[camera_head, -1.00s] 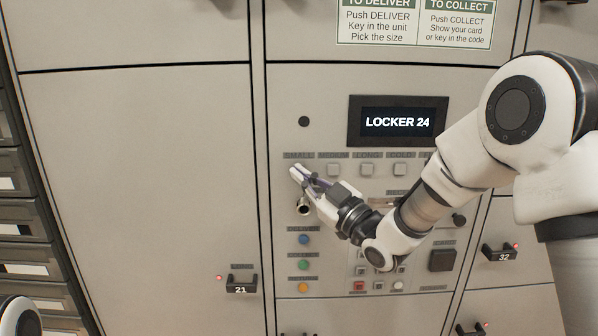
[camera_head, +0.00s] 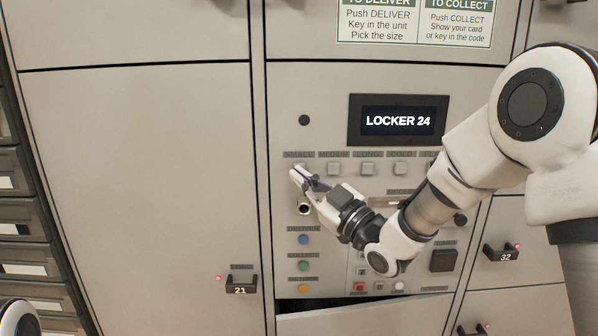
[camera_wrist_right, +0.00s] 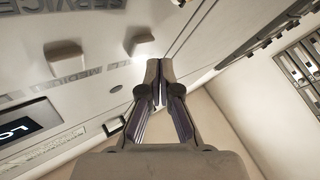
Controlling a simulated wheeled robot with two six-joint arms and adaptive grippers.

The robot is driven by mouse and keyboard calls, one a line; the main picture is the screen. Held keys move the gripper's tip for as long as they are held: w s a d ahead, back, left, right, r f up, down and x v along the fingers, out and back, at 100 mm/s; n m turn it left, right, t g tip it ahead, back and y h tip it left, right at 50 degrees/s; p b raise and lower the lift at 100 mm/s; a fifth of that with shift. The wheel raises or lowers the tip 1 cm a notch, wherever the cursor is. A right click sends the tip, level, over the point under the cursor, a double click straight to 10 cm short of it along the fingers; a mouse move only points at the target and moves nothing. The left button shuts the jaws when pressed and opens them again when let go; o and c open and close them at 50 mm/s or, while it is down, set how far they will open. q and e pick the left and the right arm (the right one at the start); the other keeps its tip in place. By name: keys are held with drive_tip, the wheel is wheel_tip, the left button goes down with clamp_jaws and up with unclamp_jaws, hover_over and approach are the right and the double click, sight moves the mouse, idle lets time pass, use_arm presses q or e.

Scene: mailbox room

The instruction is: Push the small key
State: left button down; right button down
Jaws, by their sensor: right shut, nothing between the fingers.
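The small key sits under the SMALL label (camera_head: 298,155) at the left end of the row of size keys in the head view. In the right wrist view the shut fingers (camera_wrist_right: 154,72) point at the panel. The display (camera_head: 398,121) reads LOCKER 24. My left gripper is not in view.
The medium key (camera_head: 333,169) and long key (camera_head: 367,169) are to the right.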

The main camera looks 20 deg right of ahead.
drive_tip(key=s+b, duration=0.1)
drive_tip(key=s, duration=0.1)
drive_tip(key=s+a+b, duration=0.1)
drive_tip(key=s, duration=0.1)
drive_tip(key=shift+s+a, duration=0.15)
drive_tip(key=shift+s, duration=0.25)
